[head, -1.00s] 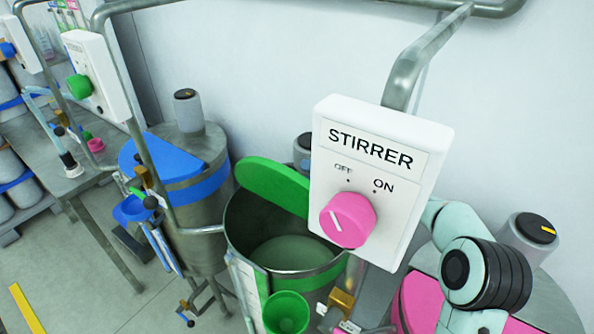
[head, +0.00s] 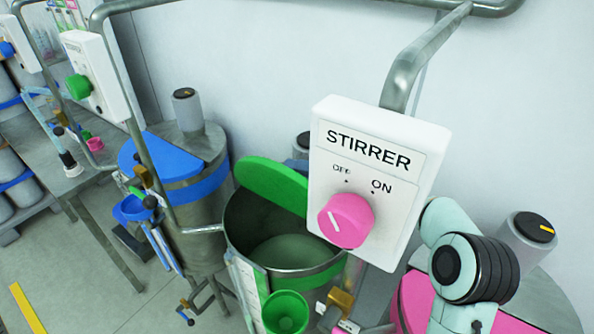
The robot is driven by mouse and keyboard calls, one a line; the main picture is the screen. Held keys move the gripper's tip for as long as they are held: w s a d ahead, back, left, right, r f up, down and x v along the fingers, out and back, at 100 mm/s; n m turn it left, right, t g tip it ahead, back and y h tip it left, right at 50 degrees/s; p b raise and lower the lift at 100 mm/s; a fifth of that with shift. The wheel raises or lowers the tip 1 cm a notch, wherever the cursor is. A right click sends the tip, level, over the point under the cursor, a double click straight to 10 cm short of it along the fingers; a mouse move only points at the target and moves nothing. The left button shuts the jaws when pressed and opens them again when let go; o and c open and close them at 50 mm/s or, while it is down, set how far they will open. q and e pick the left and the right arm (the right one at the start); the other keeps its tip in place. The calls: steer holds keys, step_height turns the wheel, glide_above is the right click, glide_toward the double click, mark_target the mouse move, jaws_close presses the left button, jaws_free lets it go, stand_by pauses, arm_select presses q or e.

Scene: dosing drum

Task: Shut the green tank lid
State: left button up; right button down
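The green tank lid (head: 272,184) stands raised at the back of the open green tank (head: 296,270), tilted up and away from the rim. The tank's inside shows, with a pale content at the bottom. The right part of the lid is hidden behind the stirrer box. My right arm shows at the lower right, in front of the pink tank, but its gripper is out of the frame or hidden. My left gripper is not in view.
A white stirrer box (head: 378,160) with a pink knob (head: 346,220) hangs on a pipe frame in front of the tank's right side. A blue-lidded tank (head: 197,200) stands left. A pink-lidded tank (head: 418,303) stands right. A green funnel (head: 286,313) sits at the green tank's front.

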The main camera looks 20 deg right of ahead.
steer(key=shift+a, duration=0.1)
